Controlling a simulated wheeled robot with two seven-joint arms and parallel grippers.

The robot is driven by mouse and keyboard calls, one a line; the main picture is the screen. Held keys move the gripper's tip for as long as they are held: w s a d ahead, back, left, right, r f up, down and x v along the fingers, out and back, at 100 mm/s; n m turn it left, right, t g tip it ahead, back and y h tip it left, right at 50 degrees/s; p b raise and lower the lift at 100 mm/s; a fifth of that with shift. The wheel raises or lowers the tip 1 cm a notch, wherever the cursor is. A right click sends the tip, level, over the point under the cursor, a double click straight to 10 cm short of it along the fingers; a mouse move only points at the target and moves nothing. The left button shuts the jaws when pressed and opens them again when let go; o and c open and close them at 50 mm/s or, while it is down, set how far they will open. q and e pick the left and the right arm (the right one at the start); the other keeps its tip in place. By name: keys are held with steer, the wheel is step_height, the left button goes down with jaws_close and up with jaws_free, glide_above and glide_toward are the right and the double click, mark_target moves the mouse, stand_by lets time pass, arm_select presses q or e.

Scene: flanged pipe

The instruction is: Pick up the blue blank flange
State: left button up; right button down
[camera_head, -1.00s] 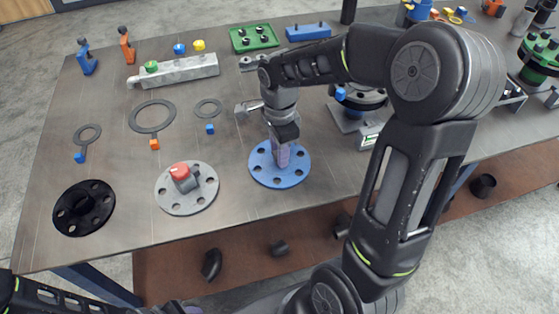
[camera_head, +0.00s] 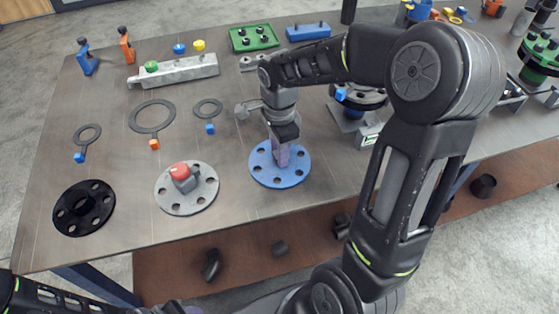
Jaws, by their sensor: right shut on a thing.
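The blue blank flange (camera_head: 295,174) is a round blue disc with bolt holes. It lies flat at the front middle of the metal table, or so close above it that I see no gap. My right gripper (camera_head: 281,158) points down over the disc's centre and is shut on it; the gripper hides the part it grips. Of my left arm only dark links show at the bottom left; its gripper is not in view.
A grey flange with a red knob (camera_head: 186,188) lies to the left, and a black flange (camera_head: 84,208) beyond it. Ring gaskets (camera_head: 152,117) lie behind them. A green bolt tray (camera_head: 253,38) stands at the back. A flanged pipe assembly (camera_head: 356,105) stands right of my gripper.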

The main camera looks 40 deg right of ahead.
steer(key=shift+r, duration=0.15)
step_height(320, 180, up, 10)
stand_by(0.7)
stand_by(0.6)
